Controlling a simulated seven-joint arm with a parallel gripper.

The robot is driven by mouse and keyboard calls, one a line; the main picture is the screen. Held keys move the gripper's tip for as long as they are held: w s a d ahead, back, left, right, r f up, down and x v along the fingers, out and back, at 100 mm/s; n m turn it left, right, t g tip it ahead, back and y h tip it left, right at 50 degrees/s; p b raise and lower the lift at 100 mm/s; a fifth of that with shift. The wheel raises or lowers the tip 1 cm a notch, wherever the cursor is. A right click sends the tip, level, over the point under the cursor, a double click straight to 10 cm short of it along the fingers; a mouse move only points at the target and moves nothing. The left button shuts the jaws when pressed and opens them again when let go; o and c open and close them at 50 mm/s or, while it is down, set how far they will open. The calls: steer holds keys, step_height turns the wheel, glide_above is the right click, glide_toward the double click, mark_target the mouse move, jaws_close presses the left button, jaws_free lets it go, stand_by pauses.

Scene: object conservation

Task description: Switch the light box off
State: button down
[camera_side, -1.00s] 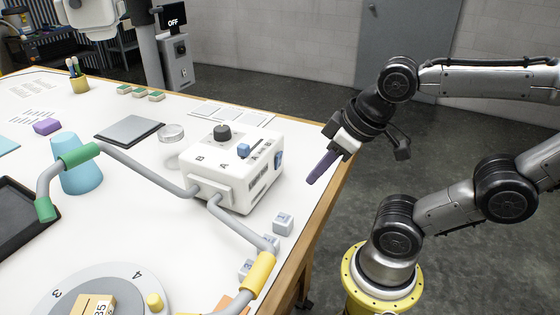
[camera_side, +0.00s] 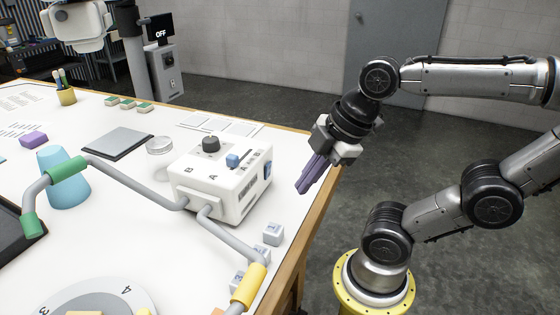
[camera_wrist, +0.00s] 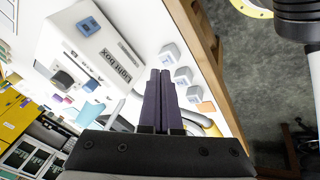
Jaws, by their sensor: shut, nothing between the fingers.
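The light box (camera_side: 195,190) is a white box on the table, with a dark knob (camera_side: 210,144) and a blue slider (camera_side: 232,160) on top. A blue switch (camera_side: 267,168) is on its right end. In the wrist view the box's printed label (camera_wrist: 117,66) reads "light box", and the blue switch (camera_wrist: 87,27) shows on its end face. My gripper (camera_side: 301,190) has purple fingers, shut and empty, pointing down. It is to the right of the box, near the table edge, apart from the box. Its fingers (camera_wrist: 158,75) also show in the wrist view.
Small pale cubes (camera_side: 273,234) lie in front of the box. A bent grey pipe with a yellow sleeve (camera_side: 248,287) and green sleeves runs before it. A screen (camera_side: 160,30) behind the table reads OFF. The wooden table edge (camera_side: 318,215) is close to my gripper.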

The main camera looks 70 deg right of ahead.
mark_target(268, 171)
steer(key=w+d+r+n, duration=0.1)
steer(key=d+r+n, duration=0.2)
steer(key=d+n, duration=0.4)
steer(key=shift+w+d+r+n+h, duration=0.2)
steer(key=shift+w+d+n+h, duration=0.15)
steer(key=shift+d, duration=1.6)
steer(key=x, duration=0.9)
steer(key=shift+a+f, duration=0.15)
steer(key=shift+f, duration=0.05)
steer(key=w, duration=0.3)
steer(key=shift+f, duration=0.2)
steer(key=shift+w+r, duration=0.15)
steer(key=shift+w, duration=0.5)
